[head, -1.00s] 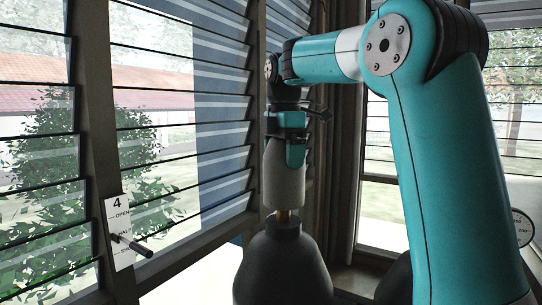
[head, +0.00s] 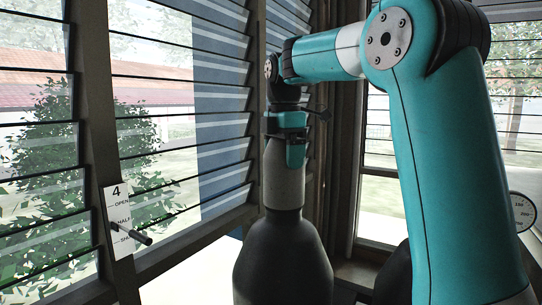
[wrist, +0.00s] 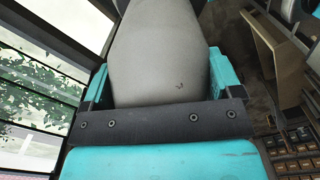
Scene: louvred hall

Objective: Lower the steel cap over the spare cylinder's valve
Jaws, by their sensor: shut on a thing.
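The grey steel cap (head: 284,185) stands upright in the head view, its lower rim at the shoulder of the dark spare cylinder (head: 284,262). The brass valve is hidden, with the cap around it. I cannot tell whether the rim touches the shoulder. My gripper (head: 295,150) is shut on the upper part of the cap. In the wrist view the cap (wrist: 160,55) fills the space between the teal fingers.
Louvred windows stand close on the left, with a lever (head: 142,236) on a plate marked 4 (head: 119,220). A round gauge (head: 522,212) is at the right edge. A dark rounded shape (head: 394,275) stands low behind my arm.

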